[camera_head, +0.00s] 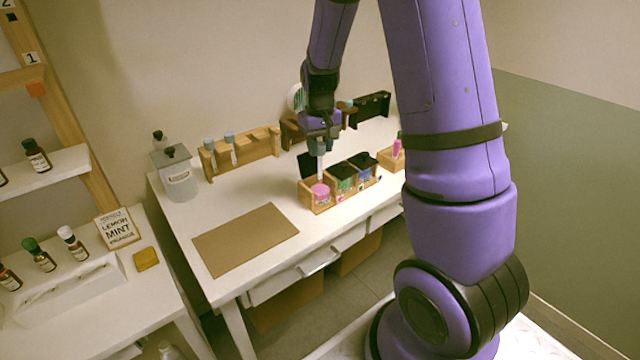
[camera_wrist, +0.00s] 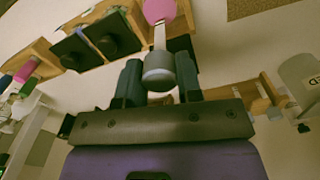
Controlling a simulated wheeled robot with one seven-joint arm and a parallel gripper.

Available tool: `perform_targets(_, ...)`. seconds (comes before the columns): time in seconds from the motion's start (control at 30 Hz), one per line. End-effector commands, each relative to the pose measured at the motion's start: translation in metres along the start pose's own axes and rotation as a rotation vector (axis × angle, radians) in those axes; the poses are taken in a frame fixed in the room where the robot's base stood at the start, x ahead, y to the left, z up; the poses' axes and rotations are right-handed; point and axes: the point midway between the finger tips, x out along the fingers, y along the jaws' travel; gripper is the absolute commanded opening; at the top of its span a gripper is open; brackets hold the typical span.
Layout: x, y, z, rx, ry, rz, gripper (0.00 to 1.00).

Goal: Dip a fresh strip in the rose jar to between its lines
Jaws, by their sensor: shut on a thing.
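My gripper (camera_head: 321,132) is shut on the grey cap (camera_wrist: 158,73) of a white strip (camera_head: 320,166) and holds it upright above the wooden jar tray (camera_head: 306,199). The strip also shows in the wrist view (camera_wrist: 159,36), pointing at the pink rose jar (camera_wrist: 158,10). In the head view its lower end meets the pink of the rose jar (camera_head: 320,190); how deep it reaches and its lines cannot be made out. The rose jar shows no lid on top. Beside it stand a green jar (camera_head: 344,184) and a purple-blue jar (camera_head: 366,172), both with black lids.
A wooden rack (camera_head: 258,147) with grey-capped strips stands behind, and a dark rack (camera_head: 373,107) at the back right. A lidded clear container (camera_head: 178,182) is at the left. A wooden box (camera_head: 388,158) with coloured items is at the right. The brown mat (camera_head: 245,238) is bare.

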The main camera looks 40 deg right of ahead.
Motion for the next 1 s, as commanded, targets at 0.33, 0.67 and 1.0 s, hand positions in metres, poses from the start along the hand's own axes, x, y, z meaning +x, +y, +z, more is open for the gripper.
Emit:
perform_targets(0.33,-0.018,0.000,0.000,-0.001,0.001,0.001,0.18)
perform_targets(0.67,-0.023,0.000,0.000,0.000,-0.001,0.000,0.18)
perform_targets(1.0,-0.023,0.000,0.000,-0.001,0.000,0.000,0.18)
